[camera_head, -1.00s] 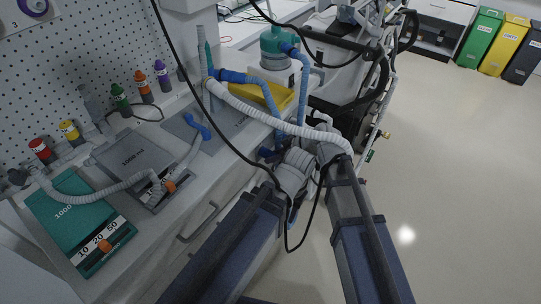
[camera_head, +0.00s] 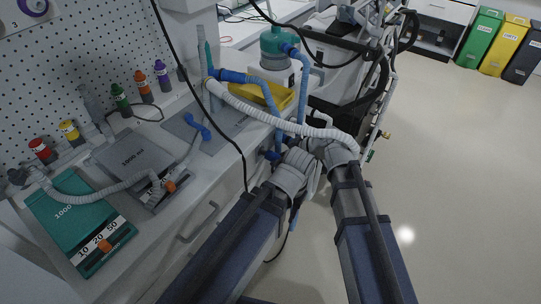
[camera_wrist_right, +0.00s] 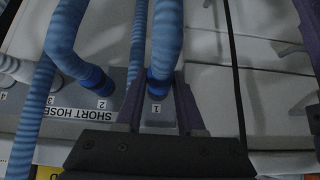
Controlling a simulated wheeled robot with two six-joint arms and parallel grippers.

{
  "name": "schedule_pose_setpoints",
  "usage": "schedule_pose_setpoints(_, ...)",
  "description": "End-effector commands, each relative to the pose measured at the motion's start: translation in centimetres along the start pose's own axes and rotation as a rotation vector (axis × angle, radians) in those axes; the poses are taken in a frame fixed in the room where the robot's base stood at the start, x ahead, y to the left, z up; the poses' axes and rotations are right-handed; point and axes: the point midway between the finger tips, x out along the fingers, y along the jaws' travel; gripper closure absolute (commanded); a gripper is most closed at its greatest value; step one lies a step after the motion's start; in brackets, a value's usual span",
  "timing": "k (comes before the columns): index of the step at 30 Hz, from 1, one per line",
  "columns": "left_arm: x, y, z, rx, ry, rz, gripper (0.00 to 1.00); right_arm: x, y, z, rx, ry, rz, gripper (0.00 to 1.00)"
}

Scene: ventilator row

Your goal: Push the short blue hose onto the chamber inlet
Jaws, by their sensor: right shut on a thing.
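In the right wrist view, my right gripper (camera_wrist_right: 158,98) is shut on the dark blue cuff (camera_wrist_right: 158,80) of a ribbed blue hose, above a grey plate marked 1. A "SHORT HOSE" label (camera_wrist_right: 73,113) lies on the plate. A second blue hose (camera_wrist_right: 62,50) ends in a cuff at mark 2. In the head view, blue hoses (camera_head: 304,90) hang at the bench edge beside a teal-topped unit (camera_head: 273,45), probably the chamber; its inlet is not clear. My right gripper (camera_head: 318,145) is partly hidden there. My left gripper (camera_head: 297,160) is beside it, jaws unclear.
A long white corrugated hose (camera_head: 275,117) crosses above the grippers. A yellow tray (camera_head: 262,95) is on the bench. A black cable (camera_head: 193,70) hangs across the view. A wheeled cart (camera_head: 345,90) stands behind. The floor at right is clear.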

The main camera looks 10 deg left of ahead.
Motion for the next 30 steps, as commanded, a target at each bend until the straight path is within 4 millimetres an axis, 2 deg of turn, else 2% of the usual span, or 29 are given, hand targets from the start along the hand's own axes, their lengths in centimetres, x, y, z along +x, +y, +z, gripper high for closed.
schedule_pose_setpoints(22, 0.0, 0.0, 0.0, 0.0, 0.0, 0.0, 0.5, -2.0, 0.0, 2.1, 0.001, 0.0, 0.0, 1.0)
schedule_pose_setpoints(30, 0.0, 0.0, 0.0, 0.0, 0.0, 0.0, 0.5, -2.2, 0.0, 2.3, 0.0, 0.0, 0.0, 1.0)
